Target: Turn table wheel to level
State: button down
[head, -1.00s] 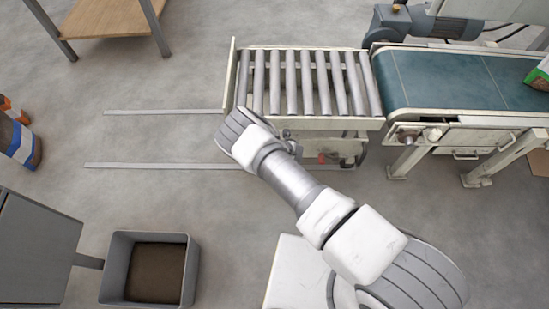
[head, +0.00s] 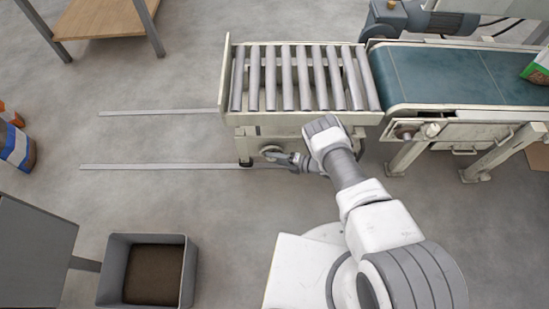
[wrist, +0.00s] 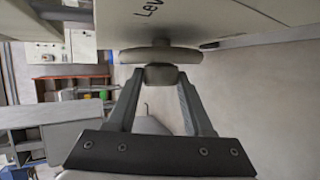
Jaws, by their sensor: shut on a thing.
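The roller table (head: 300,118) stands in the middle of the head view, its grey rollers on top of a cream frame. Its table wheel (head: 270,150) is on the front side, small and partly hidden by my gripper (head: 282,157). In the wrist view the wheel (wrist: 158,54) is a grey disc seen nearly edge-on, below a cream panel with lettering starting "Lev". My gripper (wrist: 160,78) is shut on a grey knob (wrist: 160,72) at the wheel's near side. The fingers stay apart around it. The wheel's turn angle cannot be read.
A green belt conveyor (head: 460,75) adjoins the table on the right. Two floor rails (head: 160,166) run left from the table. A grey bin (head: 115,272) stands at lower left. The floor between bin and table is clear.

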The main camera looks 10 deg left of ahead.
jog(key=shift+f+y, duration=0.1)
jog(key=shift+y, duration=0.6)
jog(key=c, duration=0.6)
grip_release()
jog(key=shift+d, duration=0.1)
jog(key=p+v, duration=0.4)
jog(key=v, duration=1.3)
jog(key=shift+d, duration=0.1)
